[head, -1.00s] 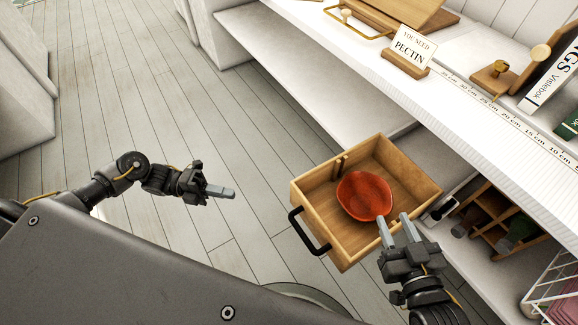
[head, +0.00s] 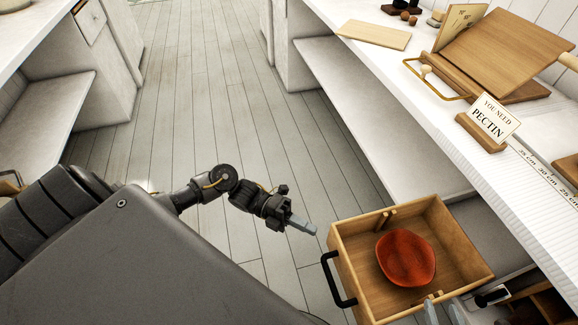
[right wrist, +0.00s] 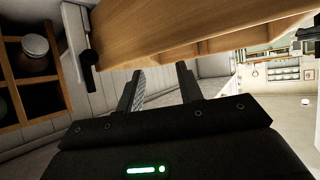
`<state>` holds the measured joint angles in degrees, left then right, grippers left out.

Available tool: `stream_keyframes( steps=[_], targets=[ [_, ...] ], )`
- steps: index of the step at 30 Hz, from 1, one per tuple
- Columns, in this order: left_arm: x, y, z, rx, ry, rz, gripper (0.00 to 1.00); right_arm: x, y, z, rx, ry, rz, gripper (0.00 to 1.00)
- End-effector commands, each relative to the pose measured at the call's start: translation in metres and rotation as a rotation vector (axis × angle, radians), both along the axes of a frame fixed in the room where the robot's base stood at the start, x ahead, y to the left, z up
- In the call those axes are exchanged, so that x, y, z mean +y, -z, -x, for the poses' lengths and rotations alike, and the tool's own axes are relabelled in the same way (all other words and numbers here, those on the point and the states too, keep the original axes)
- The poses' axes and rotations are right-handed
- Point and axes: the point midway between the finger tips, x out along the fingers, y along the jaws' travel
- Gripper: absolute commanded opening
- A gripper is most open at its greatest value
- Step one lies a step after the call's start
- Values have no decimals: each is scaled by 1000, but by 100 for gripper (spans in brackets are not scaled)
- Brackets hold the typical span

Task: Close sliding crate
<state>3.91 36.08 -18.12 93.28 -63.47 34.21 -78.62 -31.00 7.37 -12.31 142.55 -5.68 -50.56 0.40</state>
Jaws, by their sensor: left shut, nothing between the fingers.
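The sliding crate (head: 349,262) is a light wooden open-topped drawer with a black handle (head: 335,281) on its left face. It stands pulled out from under the white counter, with a red bowl (head: 406,257) inside. My left gripper (head: 306,228) is shut and empty, left of the crate and apart from it. My right gripper (head: 443,314) shows only its fingertips at the crate's near side, at the bottom edge. In the right wrist view, my right gripper (right wrist: 160,87) has its fingers spread, with the crate's wooden wall (right wrist: 180,35) just beyond; contact cannot be told.
The white counter (head: 440,120) runs along the right, bearing a PECTIN sign (head: 490,122) and a wooden stand (head: 505,55). A low white shelf (head: 370,130) lies under it. A wooden rack with jars (right wrist: 35,75) shows in the right wrist view. The plank floor is clear at left.

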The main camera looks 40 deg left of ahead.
Motion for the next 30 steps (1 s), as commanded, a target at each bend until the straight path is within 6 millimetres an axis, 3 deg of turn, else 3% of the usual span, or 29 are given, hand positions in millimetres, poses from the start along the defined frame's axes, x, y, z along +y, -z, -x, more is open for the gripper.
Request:
stream_keyframes(
  steps=[1, 7, 24, 30],
  targets=[
    [-4, -1, -10, -6, -4, 1, 0, 1, -1, -1, -9, -3, -4, 36],
    [-16, 0, -24, -4, -4, -1, 0, 3, -3, -2, -29, -8, -11, 36],
    [-20, 1, -29, -4, -4, -2, 0, 5, -4, -4, -45, -12, -16, 36],
    [-29, 3, -43, -6, -14, -2, 0, 26, -30, -13, -223, -66, -86, 36]
  ],
)
